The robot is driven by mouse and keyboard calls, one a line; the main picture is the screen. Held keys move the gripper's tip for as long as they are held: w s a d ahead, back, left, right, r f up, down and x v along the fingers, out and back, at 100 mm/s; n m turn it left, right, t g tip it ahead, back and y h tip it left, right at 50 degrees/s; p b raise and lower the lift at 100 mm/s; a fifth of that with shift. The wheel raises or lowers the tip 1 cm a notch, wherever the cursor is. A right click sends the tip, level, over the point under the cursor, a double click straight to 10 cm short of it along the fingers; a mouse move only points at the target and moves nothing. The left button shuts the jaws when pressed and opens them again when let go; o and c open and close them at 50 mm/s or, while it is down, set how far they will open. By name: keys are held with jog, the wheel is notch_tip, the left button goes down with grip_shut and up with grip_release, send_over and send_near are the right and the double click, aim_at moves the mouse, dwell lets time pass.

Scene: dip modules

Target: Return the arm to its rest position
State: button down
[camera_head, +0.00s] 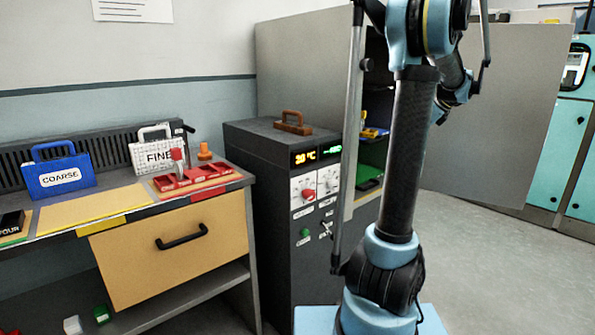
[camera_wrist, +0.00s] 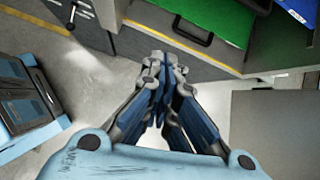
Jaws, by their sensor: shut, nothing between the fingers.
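My gripper (camera_wrist: 168,80) shows in the wrist view with its fingers closed together and nothing between them. It hangs in free space over the grey floor, apart from the furniture. In the head view my blue and black arm stands upright right of centre, its upper part folded over at the top edge; the gripper itself cannot be made out there.
A dark control cabinet (camera_head: 266,188) with dials stands close left of my arm. A workbench with a yellow drawer (camera_head: 175,249) holds a blue COARSE module (camera_head: 59,184), a white FINE module (camera_head: 158,143) and a red tray (camera_head: 190,191). Open floor (camera_head: 483,262) lies right.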

jog(key=s+a+f+n+g+h, duration=0.1)
jog(key=s+a+f+n, duration=0.2)
jog(key=s+a+n, duration=0.5)
jog(key=s+a+f+n+g+h, duration=0.15)
jog(key=s+a+f+n, duration=0.25)
jog(key=s+a, duration=0.7)
jog(key=s+a+f+n+h, duration=0.1)
jog(key=s+a+f+n, duration=0.2)
jog(key=s+f+n, duration=0.4)
jog(key=s+a+f+n+h, duration=0.1)
jog(key=s+a+f+n, duration=0.2)
jog(key=s+f+n, duration=0.3)
jog(key=s+f, duration=0.2)
jog(key=s, duration=0.3)
jog(key=shift+f+n+g, duration=0.3)
jog(key=shift+n+g, duration=0.05)
jog(key=shift+n, duration=0.05)
